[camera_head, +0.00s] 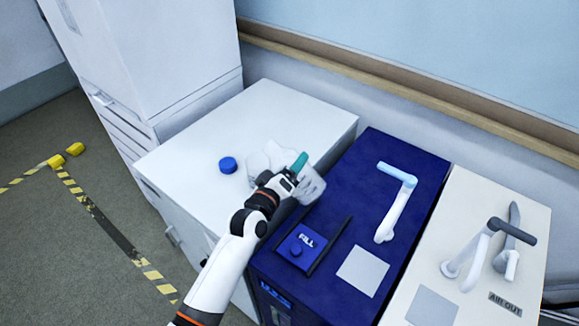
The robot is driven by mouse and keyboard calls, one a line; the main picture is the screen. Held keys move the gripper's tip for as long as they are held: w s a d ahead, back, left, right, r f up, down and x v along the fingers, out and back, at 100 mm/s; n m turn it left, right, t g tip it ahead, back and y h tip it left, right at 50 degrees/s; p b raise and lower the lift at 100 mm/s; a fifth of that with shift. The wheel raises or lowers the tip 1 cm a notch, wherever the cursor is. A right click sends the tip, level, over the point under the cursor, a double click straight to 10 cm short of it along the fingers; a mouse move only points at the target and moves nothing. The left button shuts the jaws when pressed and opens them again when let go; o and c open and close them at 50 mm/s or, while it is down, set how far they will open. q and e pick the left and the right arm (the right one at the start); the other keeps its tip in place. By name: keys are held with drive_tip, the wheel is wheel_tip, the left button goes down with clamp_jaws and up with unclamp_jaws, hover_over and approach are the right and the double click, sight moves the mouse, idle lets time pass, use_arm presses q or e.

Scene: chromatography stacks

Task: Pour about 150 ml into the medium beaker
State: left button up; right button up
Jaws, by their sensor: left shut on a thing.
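My left gripper (290,180) reaches over the right part of the white counter and is shut on a clear vessel (312,187). A teal part (299,163), perhaps its handle, shows at the fingers. The vessel looks tilted and lies near the edge between the white counter and the blue unit. Whether it holds liquid cannot be told. Pale, translucent shapes (262,160) stand on the counter just behind the gripper, perhaps beakers; my gripper partly hides them. Which one is the medium beaker cannot be told. My right gripper is not in view.
A blue cap (228,165) lies on the white counter (265,103), whose back is clear. The blue unit (355,155) has a FILL button (296,248), a tap (393,205) and a grey pad (362,270). A cream unit (465,190) marked AIR OUT carries dark-handled taps.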

use_arm(q)
drive_tip(key=shift+f+n+b, duration=0.35)
drive_tip(key=shift+f+n, duration=0.05)
drive_tip(key=shift+f, duration=0.1)
drive_tip(key=shift+f, duration=0.1)
drive_tip(key=shift+f+n, duration=0.25)
drive_tip(key=shift+n, duration=0.35)
drive_tip(key=shift+r, duration=0.15)
drive_tip(key=shift+n, duration=0.6)
drive_tip(key=shift+d+r+n+p, duration=0.1)
drive_tip(key=shift+r+n+p, duration=0.2)
drive_tip(key=shift+n, duration=0.2)
